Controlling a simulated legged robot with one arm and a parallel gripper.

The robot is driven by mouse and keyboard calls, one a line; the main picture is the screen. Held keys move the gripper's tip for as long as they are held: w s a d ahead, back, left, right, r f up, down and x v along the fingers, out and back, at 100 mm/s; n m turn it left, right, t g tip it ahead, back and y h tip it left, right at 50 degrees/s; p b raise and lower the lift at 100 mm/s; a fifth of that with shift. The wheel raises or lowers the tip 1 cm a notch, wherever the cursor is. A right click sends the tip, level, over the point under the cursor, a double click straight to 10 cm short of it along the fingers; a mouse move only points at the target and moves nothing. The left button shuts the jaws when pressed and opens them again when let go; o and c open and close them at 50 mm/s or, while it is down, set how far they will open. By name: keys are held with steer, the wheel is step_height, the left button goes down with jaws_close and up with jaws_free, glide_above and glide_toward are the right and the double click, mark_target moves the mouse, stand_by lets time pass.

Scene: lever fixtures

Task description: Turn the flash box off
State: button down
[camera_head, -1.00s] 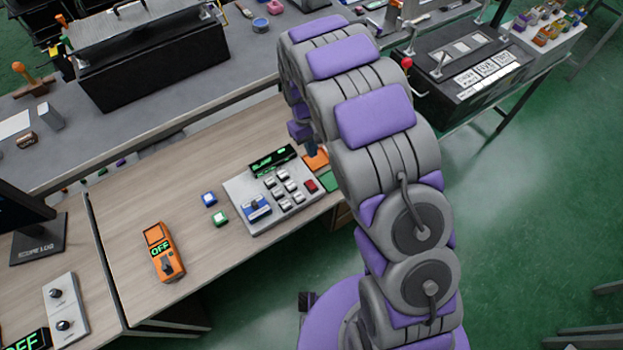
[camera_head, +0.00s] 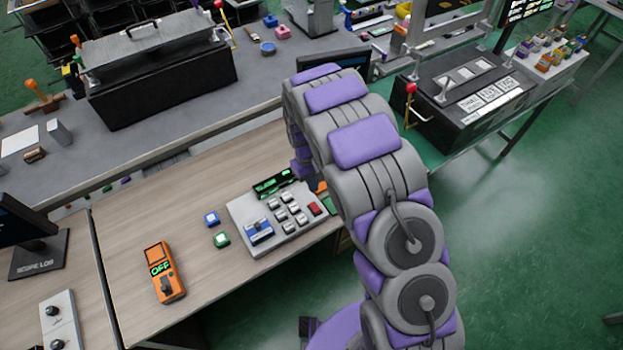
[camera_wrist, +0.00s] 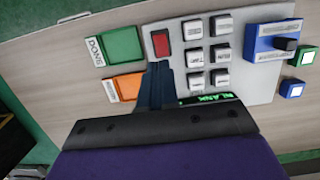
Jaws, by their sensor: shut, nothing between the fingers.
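No label reading "flash box" is legible. A grey button box (camera_head: 284,246) stands on the wooden desk, with a green-lit display (camera_head: 272,183), several white keys, a red button (camera_head: 314,208) and a blue switch block (camera_head: 260,233). In the wrist view the display (camera_wrist: 210,98) reads BLANK, and the red button (camera_wrist: 160,43) and blue switch block (camera_wrist: 268,42) also show. My gripper (camera_wrist: 158,68) is shut and empty, its tips just below the red button in that view; contact cannot be told. In the head view my arm hides it. An orange device (camera_head: 163,272) reads OFF.
A blue button (camera_head: 212,218) and a green button (camera_head: 221,239) stand left of the box. A green tray (camera_wrist: 124,45) marked DONE and an orange tray (camera_wrist: 127,87) lie beside it in the wrist view. Bare desk lies between the buttons and orange device.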

mark_target(316, 209)
steer(key=f, duration=0.3)
steer(key=s+f+b, duration=0.1)
steer(key=f, duration=0.2)
steer(key=d+f, duration=0.1)
steer(key=f, duration=0.2)
steer(key=shift+s, duration=0.25)
